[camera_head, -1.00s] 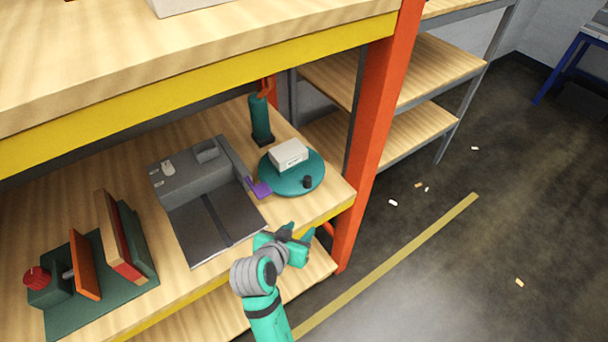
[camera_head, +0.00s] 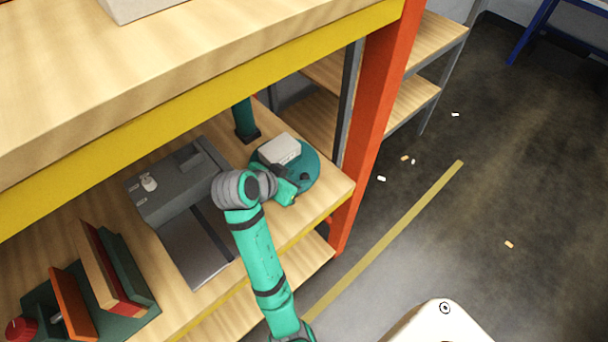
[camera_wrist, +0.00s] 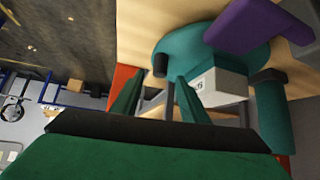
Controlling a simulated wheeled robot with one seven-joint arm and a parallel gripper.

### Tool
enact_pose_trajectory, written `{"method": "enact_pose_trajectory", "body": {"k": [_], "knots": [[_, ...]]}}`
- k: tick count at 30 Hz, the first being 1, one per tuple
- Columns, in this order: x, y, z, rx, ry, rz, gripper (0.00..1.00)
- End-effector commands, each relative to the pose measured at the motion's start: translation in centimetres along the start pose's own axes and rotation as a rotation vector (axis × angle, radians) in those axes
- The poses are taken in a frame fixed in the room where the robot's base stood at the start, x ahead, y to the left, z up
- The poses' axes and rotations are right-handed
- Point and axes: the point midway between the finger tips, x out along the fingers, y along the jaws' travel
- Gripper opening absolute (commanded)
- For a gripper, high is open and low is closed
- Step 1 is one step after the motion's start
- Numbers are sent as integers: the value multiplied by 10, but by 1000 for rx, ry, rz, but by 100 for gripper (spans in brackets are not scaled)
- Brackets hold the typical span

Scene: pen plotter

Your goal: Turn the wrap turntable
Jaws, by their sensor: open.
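The wrap turntable (camera_head: 312,160) is a round teal disc on the shelf board near the orange post. A white box (camera_head: 281,149) sits on it, and a short black knob (camera_head: 305,177) stands near its rim. In the wrist view the disc (camera_wrist: 180,48), the box (camera_wrist: 220,86) and the knob (camera_wrist: 160,65) all show. My gripper (camera_head: 288,183) is at the near edge of the turntable, over its front rim. In the wrist view my gripper (camera_wrist: 158,82) is open, its two teal fingers apart, with the knob lined up between the tips. I cannot tell whether they touch it.
A grey plotter (camera_head: 172,188) stands left of the turntable, partly behind my arm. A purple piece (camera_wrist: 245,25) is close to the disc. A dark green post (camera_head: 245,120) stands behind. The orange upright (camera_head: 372,130) and the yellow-edged upper shelf (camera_head: 200,115) bound the space.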

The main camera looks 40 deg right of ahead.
Motion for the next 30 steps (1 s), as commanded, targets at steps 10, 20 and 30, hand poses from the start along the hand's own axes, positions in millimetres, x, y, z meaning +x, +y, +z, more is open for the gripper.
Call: {"method": "enact_pose_trajectory", "body": {"k": [10, 20, 30], "knots": [[50, 1, 0, 0, -1, 2, 40], [59, 1, -1, 2, 1, 1, 40], [59, 2, -1, 3, 1, 2, 0]]}}
